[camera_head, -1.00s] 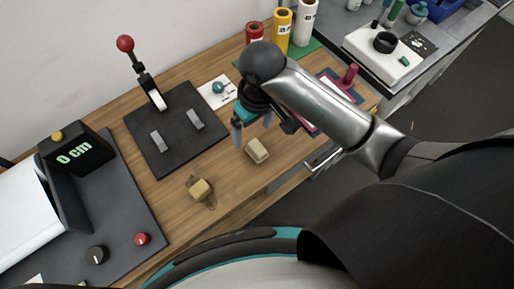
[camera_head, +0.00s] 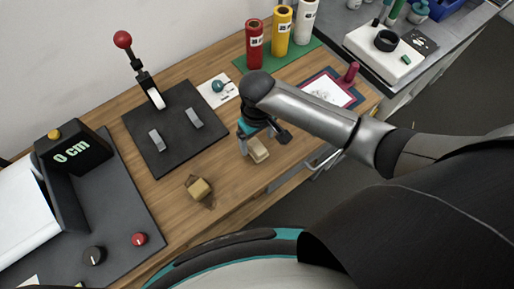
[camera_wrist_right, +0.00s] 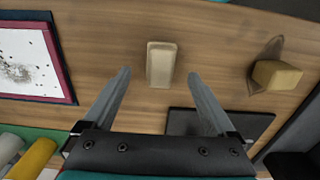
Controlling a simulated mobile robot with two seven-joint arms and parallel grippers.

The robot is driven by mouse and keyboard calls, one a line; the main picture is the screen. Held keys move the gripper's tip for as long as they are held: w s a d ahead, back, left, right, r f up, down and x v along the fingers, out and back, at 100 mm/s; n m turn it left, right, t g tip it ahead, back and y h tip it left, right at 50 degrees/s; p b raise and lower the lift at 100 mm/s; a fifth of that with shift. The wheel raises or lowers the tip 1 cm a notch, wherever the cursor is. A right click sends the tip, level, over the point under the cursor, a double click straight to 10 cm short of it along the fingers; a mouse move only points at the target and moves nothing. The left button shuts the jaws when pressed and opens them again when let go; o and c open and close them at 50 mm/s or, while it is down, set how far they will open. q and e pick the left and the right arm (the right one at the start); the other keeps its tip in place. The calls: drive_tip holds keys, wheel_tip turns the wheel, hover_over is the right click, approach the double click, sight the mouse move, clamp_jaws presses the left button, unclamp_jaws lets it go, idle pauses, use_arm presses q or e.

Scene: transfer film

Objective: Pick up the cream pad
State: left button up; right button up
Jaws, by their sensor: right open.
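The cream pad (camera_head: 258,151) is a small pale block lying on the wooden table, near its front edge. My right gripper (camera_head: 256,146) is above and around it in the head view, partly covering it. In the right wrist view the cream pad (camera_wrist_right: 161,64) lies between and just beyond the two open fingertips (camera_wrist_right: 158,72), with clear gaps on both sides. The right gripper is open and empty. My left gripper is in neither view.
A yellowish sponge-like block (camera_head: 199,188) sits on a brown patch to the left. A black plate with a red-knobbed lever (camera_head: 176,130) stands behind. Red, yellow and white rolls (camera_head: 281,32) stand on a green mat. A framed speckled sheet (camera_head: 328,91) lies at right.

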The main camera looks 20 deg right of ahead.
sight(257, 146)
wheel_tip(257, 146, down, 5)
drive_tip(key=shift+r, duration=0.1)
drive_tip(key=shift+c, duration=0.2)
clamp_jaws()
idle(0.6)
drive_tip(key=shift+r, duration=0.1)
wheel_tip(257, 146, up, 20)
drive_tip(key=p, duration=0.2)
idle(0.4)
